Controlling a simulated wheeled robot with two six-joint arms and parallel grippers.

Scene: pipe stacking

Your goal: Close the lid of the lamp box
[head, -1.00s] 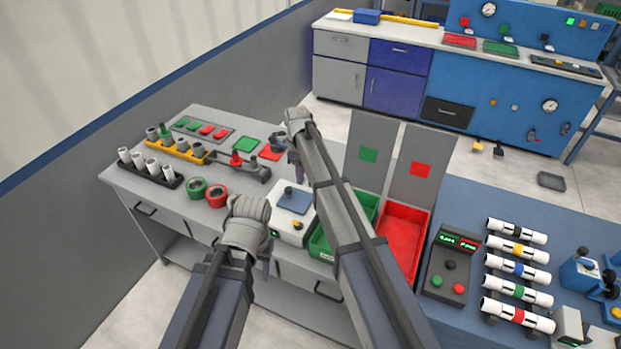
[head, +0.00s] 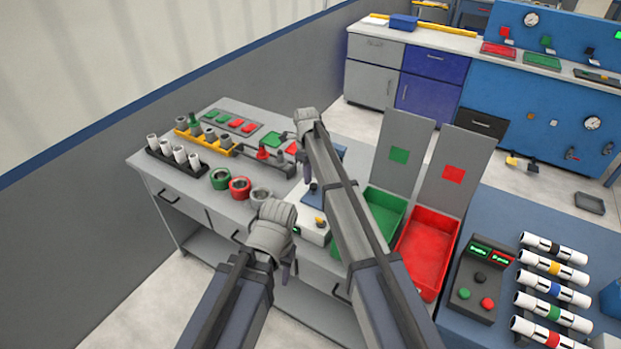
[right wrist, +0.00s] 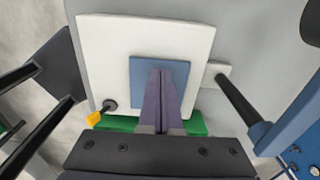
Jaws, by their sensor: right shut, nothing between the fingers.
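A white box (head: 314,230) with a blue panel, a yellow knob and a small green light stands on the grey table. It is the likeliest lamp box; which part is its lid, and how that stands, I cannot tell. My right arm hides part of it. In the right wrist view its white face (right wrist: 110,50) and blue square (right wrist: 178,68) show beyond my right gripper (right wrist: 164,72). That gripper is shut and empty, its tips overlapping the square; contact is unclear. My right gripper (head: 307,168) is partly hidden in the head view. My left gripper (head: 288,270) hangs at the table's front.
A green bin (head: 385,212) and a red bin (head: 430,250) stand right of the box, their grey panels upright behind. Rings (head: 239,187) and pipe racks (head: 175,158) are on the left. A dark control box (head: 479,282) and banded pipes (head: 552,270) are at right.

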